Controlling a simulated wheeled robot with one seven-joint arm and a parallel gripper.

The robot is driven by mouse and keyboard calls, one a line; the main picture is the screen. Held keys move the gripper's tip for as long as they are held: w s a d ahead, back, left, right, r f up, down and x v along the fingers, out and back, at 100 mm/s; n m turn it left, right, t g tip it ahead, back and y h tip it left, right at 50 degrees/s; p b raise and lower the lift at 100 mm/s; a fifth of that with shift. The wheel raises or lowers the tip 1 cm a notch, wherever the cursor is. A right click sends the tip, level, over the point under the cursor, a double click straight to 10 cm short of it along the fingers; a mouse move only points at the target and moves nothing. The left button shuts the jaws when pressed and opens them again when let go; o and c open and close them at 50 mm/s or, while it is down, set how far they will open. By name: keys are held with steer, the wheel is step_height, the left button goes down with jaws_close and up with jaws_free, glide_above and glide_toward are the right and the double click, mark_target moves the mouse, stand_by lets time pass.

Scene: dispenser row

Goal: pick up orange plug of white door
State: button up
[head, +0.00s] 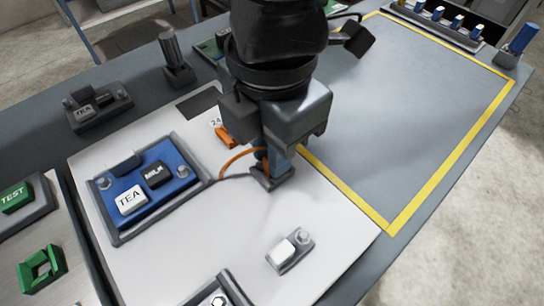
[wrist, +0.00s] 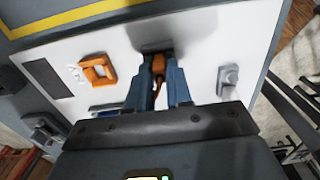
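The white door (head: 330,225) is a flat white panel lying under my arm. My gripper (head: 270,168) points down at a small dark socket (head: 273,182) on it; in the wrist view its two blue fingers (wrist: 159,70) come together at the socket (wrist: 156,46). The orange plug (wrist: 158,66) is between the fingertips at the socket, with both fingers against its sides. An orange cable (head: 234,156) curves from beside the fingers toward the blue tray. In the head view the plug is mostly hidden by the fingers.
A blue tray (head: 181,187) holds TEA and MILK blocks. An orange square part (head: 225,137) sits behind the gripper, and a small grey fitting with a white block (head: 284,252) in front. A yellow-bordered grey area (head: 400,110) to the right is clear.

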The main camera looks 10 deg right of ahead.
jaws_close()
steer(key=shift+r, duration=0.5)
steer(key=s+d+r+p, duration=0.1)
steer(key=s+d+r, duration=0.1)
steer(key=d+r, duration=0.8)
steer(key=shift+s+d+p, duration=0.3)
steer(key=shift+d+p, duration=0.1)
steer(key=shift+d, duration=0.35)
steer(key=shift+r+p, duration=1.1)
steer(key=shift+p, duration=0.1)
stand_by(0.3)
